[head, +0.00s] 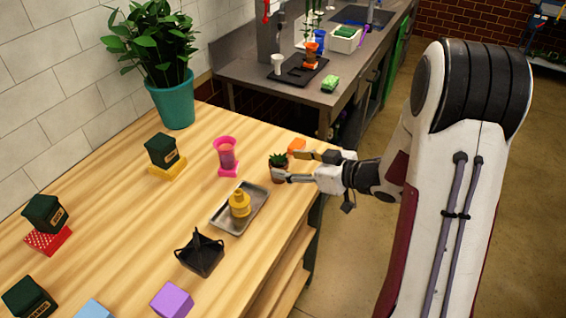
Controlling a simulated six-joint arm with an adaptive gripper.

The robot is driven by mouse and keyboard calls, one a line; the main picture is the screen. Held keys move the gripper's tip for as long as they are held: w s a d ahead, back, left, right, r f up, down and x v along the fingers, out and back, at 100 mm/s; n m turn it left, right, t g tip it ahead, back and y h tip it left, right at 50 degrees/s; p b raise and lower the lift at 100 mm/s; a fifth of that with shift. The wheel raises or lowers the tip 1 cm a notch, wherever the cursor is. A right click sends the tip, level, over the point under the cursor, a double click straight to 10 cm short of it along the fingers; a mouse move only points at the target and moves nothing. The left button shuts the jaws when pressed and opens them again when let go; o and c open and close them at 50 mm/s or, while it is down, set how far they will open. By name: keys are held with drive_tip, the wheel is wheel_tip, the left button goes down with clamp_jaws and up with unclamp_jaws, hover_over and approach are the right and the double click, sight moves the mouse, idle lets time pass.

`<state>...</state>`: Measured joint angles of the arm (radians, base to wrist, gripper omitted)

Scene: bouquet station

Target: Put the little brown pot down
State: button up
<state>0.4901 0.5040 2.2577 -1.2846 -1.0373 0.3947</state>
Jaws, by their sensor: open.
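The little brown pot (278,174) holds a small dark green plant. It stands upright on the wooden table near the table's right edge, as far as the head view shows. My gripper (286,166) reaches in from the right and is open. One finger is on the near side of the pot and the other is on its far side, close to an orange block. The near finger hides part of the pot's lower right side, and I cannot tell whether it touches the pot.
The orange block (297,145) lies just behind my gripper. A pink cup (226,153) stands to the left. A black container (200,254) stands nearer. Bare wood lies between the pink cup and the pot.

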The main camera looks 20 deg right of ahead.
drive_tip(key=v, duration=0.7)
drive_tip(key=shift+r, duration=0.15)
drive_tip(key=shift+s+d, duration=0.1)
drive_tip(key=shift+s, duration=0.05)
idle(0.4)
drive_tip(key=w+d+r+m+h, duration=0.2)
drive_tip(key=w+d+r+h, duration=0.15)
drive_tip(key=r+h, duration=0.35)
drive_tip(key=s+d+r+m+h, duration=0.25)
drive_tip(key=s+r+h, duration=0.2)
drive_tip(key=s, duration=0.25)
drive_tip(key=s+a+m+g+y, duration=0.1)
drive_tip(key=s+a+g+y, duration=0.1)
drive_tip(key=s+a, duration=0.5)
drive_tip(key=s+a+f+m+g+y, duration=0.1)
drive_tip(key=s+a+g, duration=0.2)
drive_tip(key=s, duration=1.2)
drive_tip(key=a, duration=0.3)
drive_tip(key=shift+s+a+g+y, duration=0.25)
drive_tip(key=shift+a+g+y, duration=0.05)
drive_tip(key=shift+a+y, duration=0.1)
